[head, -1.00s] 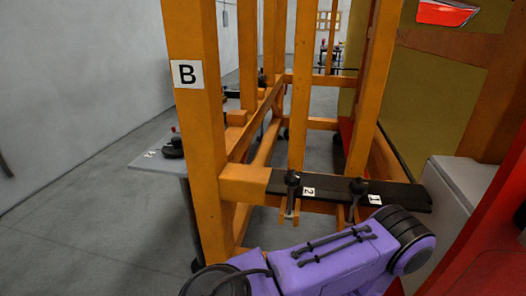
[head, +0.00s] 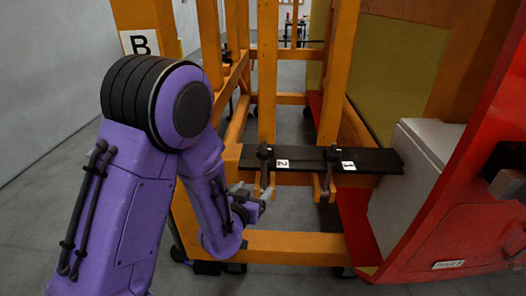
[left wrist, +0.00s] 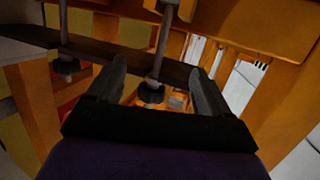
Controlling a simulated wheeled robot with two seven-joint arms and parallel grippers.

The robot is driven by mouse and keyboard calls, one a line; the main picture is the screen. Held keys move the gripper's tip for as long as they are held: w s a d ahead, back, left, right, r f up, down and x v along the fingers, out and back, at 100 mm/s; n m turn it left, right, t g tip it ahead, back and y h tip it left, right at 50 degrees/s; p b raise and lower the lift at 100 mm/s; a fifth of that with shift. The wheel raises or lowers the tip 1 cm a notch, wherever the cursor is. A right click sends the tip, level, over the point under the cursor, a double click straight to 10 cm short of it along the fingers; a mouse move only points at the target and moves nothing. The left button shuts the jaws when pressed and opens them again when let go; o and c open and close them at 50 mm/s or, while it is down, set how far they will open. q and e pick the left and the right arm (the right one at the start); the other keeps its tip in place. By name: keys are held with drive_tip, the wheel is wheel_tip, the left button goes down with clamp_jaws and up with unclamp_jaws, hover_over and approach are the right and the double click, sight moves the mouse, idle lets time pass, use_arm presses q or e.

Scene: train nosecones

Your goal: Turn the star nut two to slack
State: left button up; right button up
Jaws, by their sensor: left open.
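Star nut two (head: 264,153) is a dark knob on a threaded rod, beside the tag marked 2 on the black bar (head: 305,160). A similar nut (head: 331,153) stands by the tag marked 1, to the right. My left gripper (head: 254,190) is open, just below the bar near the rod of nut two. In the left wrist view, a black nut (left wrist: 151,93) on a rod appears between the two spread fingers, apart from both; it seems to be nut two. The second nut (left wrist: 66,67) is to the left. My right gripper is not in view.
An orange timber frame (head: 265,70) marked B surrounds the bar, with a lower beam (head: 290,246) near my forearm. A grey box (head: 405,175) and a red panel (head: 455,240) stand close on the right. Open floor lies on the left.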

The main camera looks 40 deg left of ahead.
sight(264, 151)
use_arm(q)
drive_tip(key=r, duration=0.2)
drive_tip(key=w+r+t, duration=0.1)
drive_tip(key=r, duration=0.2)
drive_tip(key=w+a+r+t, duration=0.1)
drive_tip(key=r, duration=0.2)
drive_tip(key=shift+r+m, duration=0.1)
drive_tip(key=shift+m, duration=0.2)
drive_tip(key=p+x, duration=0.2)
drive_tip(key=x, duration=0.8)
drive_tip(key=shift+p, duration=0.35)
drive_tip(key=c, duration=1)
